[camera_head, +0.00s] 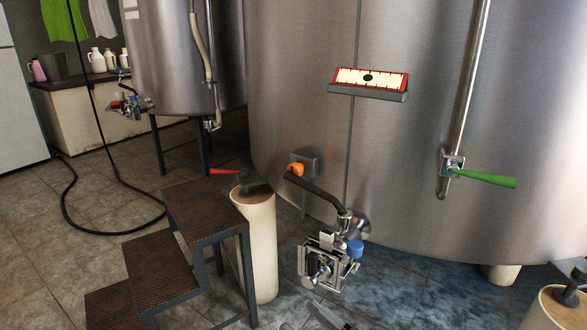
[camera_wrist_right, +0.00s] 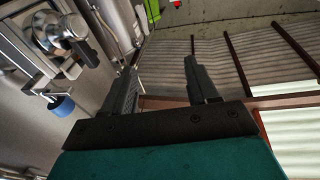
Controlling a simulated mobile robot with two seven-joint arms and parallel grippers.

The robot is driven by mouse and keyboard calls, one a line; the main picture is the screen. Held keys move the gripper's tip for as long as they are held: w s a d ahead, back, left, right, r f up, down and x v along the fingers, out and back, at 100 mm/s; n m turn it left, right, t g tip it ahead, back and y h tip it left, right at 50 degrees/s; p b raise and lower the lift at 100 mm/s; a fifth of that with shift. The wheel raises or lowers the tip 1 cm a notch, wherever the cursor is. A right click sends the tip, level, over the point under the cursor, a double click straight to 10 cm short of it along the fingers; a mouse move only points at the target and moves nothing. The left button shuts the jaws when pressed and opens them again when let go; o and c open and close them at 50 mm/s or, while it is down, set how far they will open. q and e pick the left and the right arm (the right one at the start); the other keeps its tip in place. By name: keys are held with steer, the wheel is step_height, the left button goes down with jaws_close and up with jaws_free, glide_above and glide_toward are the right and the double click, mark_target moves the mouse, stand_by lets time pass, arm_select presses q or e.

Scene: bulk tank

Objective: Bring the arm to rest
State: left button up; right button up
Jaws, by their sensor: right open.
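My right gripper (camera_head: 322,318) shows only in part at the bottom edge of the head view, as grey finger pieces low in front of the tank's outlet valve (camera_head: 328,262). In the right wrist view the two dark fingers of my right gripper (camera_wrist_right: 163,80) stand apart with nothing between them. The valve, with its blue cap (camera_wrist_right: 61,106), is at the left of that view, apart from the fingers. The rest of my right arm is hidden below the head view. My left gripper is in neither view.
A large steel tank (camera_head: 420,130) fills the right, with a green-handled lever (camera_head: 487,179) and a red-framed gauge (camera_head: 368,80). Metal steps (camera_head: 165,268) and a cream cylinder (camera_head: 259,245) stand left of the valve. Tiled floor (camera_head: 90,235) is open at left, crossed by a black hose.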

steer(key=s+d+f+m+g+h, duration=0.3)
steer(key=s+d+f+m+h, duration=0.3)
steer(key=s+d+f+h, duration=0.45)
arm_select(q)
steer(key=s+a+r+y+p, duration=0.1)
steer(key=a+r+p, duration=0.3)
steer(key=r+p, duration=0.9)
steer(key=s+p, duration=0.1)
steer(key=p, duration=0.5)
arm_select(e)
steer(key=d+r+h, duration=0.1)
steer(key=d+r, duration=0.1)
steer(key=r, duration=0.4)
steer(key=s+d+r, duration=0.1)
steer(key=d+r, duration=0.2)
steer(key=r, duration=0.4)
steer(key=shift+r+h, duration=0.15)
steer(key=shift+h, duration=0.2)
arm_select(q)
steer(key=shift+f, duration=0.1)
arm_select(e)
steer(key=shift+a, duration=0.1)
